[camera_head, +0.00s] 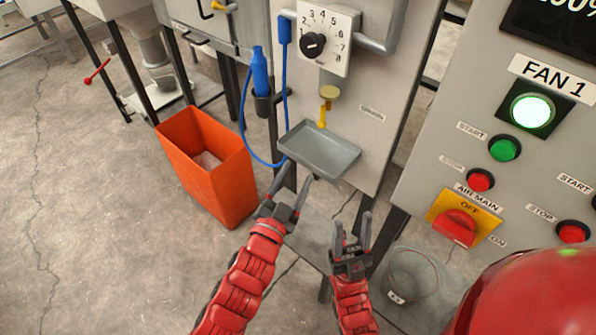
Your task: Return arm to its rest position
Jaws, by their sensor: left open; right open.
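My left gripper (292,189) is at the lower middle of the head view, on a red arm. Its fingers are apart and nothing shows between them. It is just below the grey metal tray (322,156) on the machine front; I cannot tell whether it touches anything. My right gripper (352,228) is to the right and a little lower, also on a red arm. Its fingers point up and are apart, with nothing between them.
An orange bin (208,172) stands on the floor at left. A blue nozzle (260,72) with a blue hose hangs beside a numbered dial (313,45). A control panel with a red-yellow switch (458,226) is at right. The concrete floor at left (90,220) is clear.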

